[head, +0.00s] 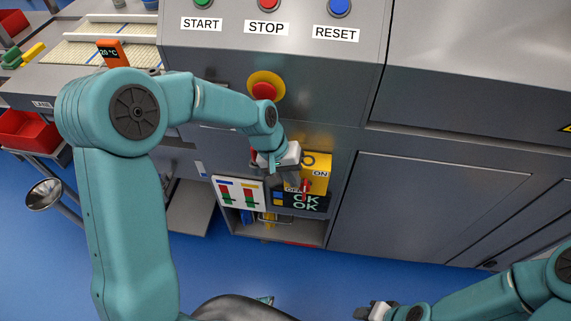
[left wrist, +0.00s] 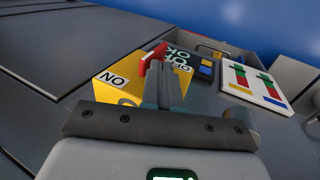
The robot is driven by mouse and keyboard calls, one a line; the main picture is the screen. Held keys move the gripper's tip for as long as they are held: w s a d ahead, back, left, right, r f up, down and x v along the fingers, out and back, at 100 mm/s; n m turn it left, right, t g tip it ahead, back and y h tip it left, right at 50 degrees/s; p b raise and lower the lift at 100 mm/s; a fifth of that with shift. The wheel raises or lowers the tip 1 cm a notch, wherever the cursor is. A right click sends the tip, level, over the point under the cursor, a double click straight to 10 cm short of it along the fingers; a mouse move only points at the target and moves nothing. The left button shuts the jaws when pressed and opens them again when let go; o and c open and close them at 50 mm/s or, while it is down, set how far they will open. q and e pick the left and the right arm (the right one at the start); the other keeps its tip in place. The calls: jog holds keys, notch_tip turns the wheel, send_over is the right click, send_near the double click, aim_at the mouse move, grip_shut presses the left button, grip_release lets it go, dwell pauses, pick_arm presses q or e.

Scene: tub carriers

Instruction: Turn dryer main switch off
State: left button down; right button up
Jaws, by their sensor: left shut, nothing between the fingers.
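The dryer main switch is a yellow plate (head: 317,164) with ON and OFF marks on the grey machine front. Its red handle (left wrist: 153,57) shows in the left wrist view, right at my fingertips; I cannot tell whether they touch. My left gripper (head: 290,180) is shut and empty in front of the plate, hiding part of it. It also shows in the left wrist view (left wrist: 170,75). A dark display (head: 310,201) reading OK sits just below the plate. My right gripper (head: 377,310) is at the bottom edge, far from the switch; its fingers are too unclear to judge.
A red emergency button (head: 264,91) on a yellow ring sits above the switch. START, STOP (head: 269,4) and RESET buttons line the panel top. A white board (head: 239,205) with red-and-green gauges is beside the display. A conveyor and red bins (head: 26,130) are at left. Blue floor is open in front.

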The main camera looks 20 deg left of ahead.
pick_arm(q)
jog(key=shift+w+d+f, duration=0.2)
jog(key=shift+f, duration=0.45)
jog(key=shift+a, duration=0.1)
jog(key=shift+d+r+y+p, duration=0.15)
jog(key=shift+d+y+p, duration=0.05)
jog(key=shift+y+p, duration=0.2)
jog(key=shift+w+d+r+y+p, duration=0.1)
jog(key=shift+d+y+p, duration=0.1)
jog(key=shift+y+p, duration=0.25)
jog(key=shift+w+d+r+g+y, duration=0.1)
jog(key=shift+d+g+y, duration=0.3)
jog(key=shift+y, duration=0.25)
